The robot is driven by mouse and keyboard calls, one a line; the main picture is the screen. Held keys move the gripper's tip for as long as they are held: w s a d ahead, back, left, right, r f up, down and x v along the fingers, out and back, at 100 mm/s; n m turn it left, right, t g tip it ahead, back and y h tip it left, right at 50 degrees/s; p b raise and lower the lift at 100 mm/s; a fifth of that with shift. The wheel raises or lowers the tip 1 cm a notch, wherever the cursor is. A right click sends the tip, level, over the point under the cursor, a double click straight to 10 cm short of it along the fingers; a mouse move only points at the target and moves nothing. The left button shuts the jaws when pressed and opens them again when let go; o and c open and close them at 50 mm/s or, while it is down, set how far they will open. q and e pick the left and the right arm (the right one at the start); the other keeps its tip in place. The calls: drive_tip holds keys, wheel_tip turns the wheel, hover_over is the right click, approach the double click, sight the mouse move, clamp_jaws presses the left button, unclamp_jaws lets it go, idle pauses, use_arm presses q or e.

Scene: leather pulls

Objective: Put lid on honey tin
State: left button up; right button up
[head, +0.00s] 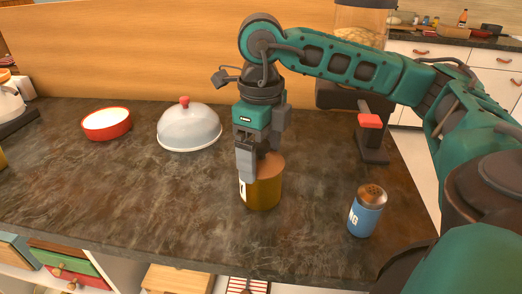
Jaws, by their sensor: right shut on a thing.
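The honey tin (264,194) is a golden-brown cylinder standing upright near the middle of the counter, with a pale label mark on its left side. Its flat copper-brown lid (271,165) is at the tin's top; I cannot tell whether it is fully seated. My right gripper (246,170) points down at the tin's upper left and is shut on the lid. The near finger hides part of the lid and tin, and the far finger is hidden. My left gripper is not in view.
A blue shaker (364,215) stands to the right of the tin. A glass dome with a red knob (189,130) and a red-rimmed bowl (107,124) are at the back left. A dark appliance with a red lever (369,121) stands at the back right. The front-left counter (130,190) is clear.

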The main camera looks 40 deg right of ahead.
drive_tip(key=shift+f, duration=0.15)
drive_tip(key=o, duration=0.7)
drive_tip(key=shift+o, duration=0.2)
drive_tip(key=shift+r+p, duration=2.6)
drive_tip(key=shift+r, duration=1)
